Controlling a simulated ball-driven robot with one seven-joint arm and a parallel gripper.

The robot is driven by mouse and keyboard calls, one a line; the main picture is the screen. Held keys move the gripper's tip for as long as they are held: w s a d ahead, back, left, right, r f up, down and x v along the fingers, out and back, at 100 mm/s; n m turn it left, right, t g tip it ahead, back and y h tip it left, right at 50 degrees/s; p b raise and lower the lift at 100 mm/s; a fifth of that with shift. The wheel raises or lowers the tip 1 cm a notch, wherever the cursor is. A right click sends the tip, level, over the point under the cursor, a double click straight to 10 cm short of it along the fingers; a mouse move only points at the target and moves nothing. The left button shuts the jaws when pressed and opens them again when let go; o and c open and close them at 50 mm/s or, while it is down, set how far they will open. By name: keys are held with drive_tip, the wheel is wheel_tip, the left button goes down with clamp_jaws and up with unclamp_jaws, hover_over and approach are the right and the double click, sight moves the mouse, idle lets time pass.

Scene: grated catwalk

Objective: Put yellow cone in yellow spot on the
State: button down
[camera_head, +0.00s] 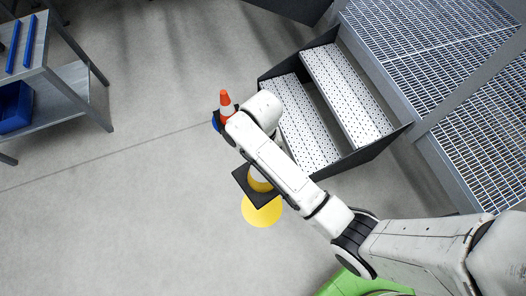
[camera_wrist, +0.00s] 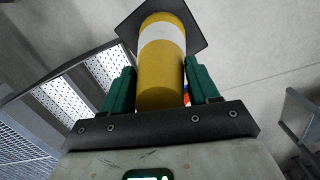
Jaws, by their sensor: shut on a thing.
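The yellow cone (camera_wrist: 160,80) has a white band and a square black base. It stands between the two green fingers of my gripper (camera_wrist: 161,88) in the wrist view, with its base at the far end. The gripper is shut on its body. In the head view the yellow cone (camera_head: 259,184) shows partly from under my arm, which hides its top and the gripper. The yellow spot (camera_head: 262,213) is a flat round disc on the floor. The cone's base overlaps its upper edge in the picture. I cannot tell whether the base touches the floor.
An orange cone with a white band (camera_head: 225,99) stands farther up, with a blue patch (camera_head: 215,122) beside it. Dark-sided steps (camera_head: 303,125) and a grated platform (camera_head: 435,50) are at right. A grey workbench (camera_head: 65,85) is at upper left. The floor at lower left is clear.

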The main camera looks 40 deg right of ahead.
drive_tip(key=s+f+m+b, duration=0.2)
drive_tip(key=f+m+b, duration=0.1)
drive_tip(key=f, duration=0.3)
drive_tip(key=s+d+f+m+b, duration=0.1)
drive_tip(key=s+f+m+b, duration=0.1)
drive_tip(key=f+b, duration=0.3)
drive_tip(key=s+d+f+m+b, duration=0.1)
drive_tip(key=s+f+m+b, duration=0.2)
drive_tip(key=f, duration=0.4)
drive_tip(key=shift+f+m+t+y+b, duration=0.1)
drive_tip(key=shift+m+t+y+b, duration=0.2)
drive_tip(key=shift+t+b, duration=0.15)
drive_tip(key=s+d+f+m+b, duration=0.1)
drive_tip(key=s+f+m+b, duration=0.3)
drive_tip(key=f, duration=0.3)
drive_tip(key=s+f+m+b, duration=0.3)
drive_tip(key=f+m+b, duration=0.1)
drive_tip(key=f+b, duration=0.2)
drive_tip(key=w+a+f+b, duration=0.2)
drive_tip(key=w+f+b, duration=0.3)
drive_tip(key=w+f, duration=0.1)
drive_tip(key=w+a+f+b, duration=0.2)
drive_tip(key=w+f+b, duration=0.3)
drive_tip(key=w+f, duration=0.2)
drive_tip(key=shift+w+a+t, duration=0.2)
drive_tip(key=shift+a+t, duration=0.05)
drive_tip(key=shift+t, duration=0.1)
drive_tip(key=shift+c, duration=1.4)
unclamp_jaws()
drive_tip(key=shift+f, duration=0.1)
